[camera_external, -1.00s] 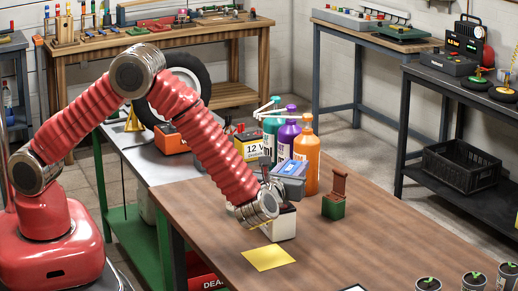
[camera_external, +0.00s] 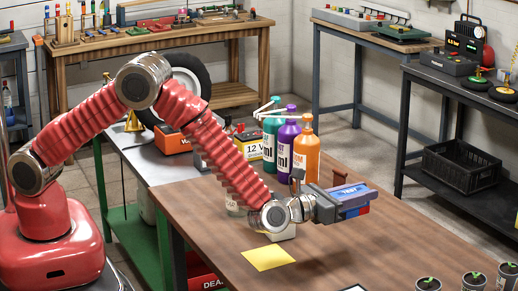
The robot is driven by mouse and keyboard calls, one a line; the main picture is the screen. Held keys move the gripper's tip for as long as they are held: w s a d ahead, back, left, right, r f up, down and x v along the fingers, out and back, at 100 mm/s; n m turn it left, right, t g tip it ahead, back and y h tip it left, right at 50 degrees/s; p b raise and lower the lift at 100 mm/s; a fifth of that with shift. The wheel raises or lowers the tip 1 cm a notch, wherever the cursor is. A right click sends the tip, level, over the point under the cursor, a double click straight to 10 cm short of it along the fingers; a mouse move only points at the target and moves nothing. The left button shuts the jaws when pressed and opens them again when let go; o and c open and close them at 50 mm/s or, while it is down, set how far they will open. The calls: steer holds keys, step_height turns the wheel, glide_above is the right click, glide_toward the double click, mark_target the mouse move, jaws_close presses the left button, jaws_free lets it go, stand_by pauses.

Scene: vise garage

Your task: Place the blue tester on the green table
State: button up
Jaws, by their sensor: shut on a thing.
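The blue tester (camera_external: 352,189), marked "TEST", is in my gripper (camera_external: 328,203) above the brown bench top. A red part shows along its lower right side. My gripper is shut on it, and the jaws partly hide it. A table with a green frame (camera_external: 128,240) and a pale grey top (camera_external: 160,168) stands at the left, behind the brown bench and partly hidden by my arm. The tester is well to the right of that table.
The brown bench (camera_external: 390,240) bears a yellow sheet (camera_external: 268,257). Orange (camera_external: 306,150), purple (camera_external: 288,140) and teal bottles (camera_external: 271,135) stand behind my gripper. A "12 V" battery (camera_external: 248,147) and an orange case (camera_external: 172,140) stand farther left. Small pots (camera_external: 428,284) line the bench's right front.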

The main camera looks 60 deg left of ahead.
steer(key=shift+f, duration=3.1)
steer(key=shift+f, duration=1.9)
steer(key=o, duration=1.1)
steer(key=shift+f, duration=0.1)
steer(key=shift+o, duration=0.2)
glide_above(315, 260)
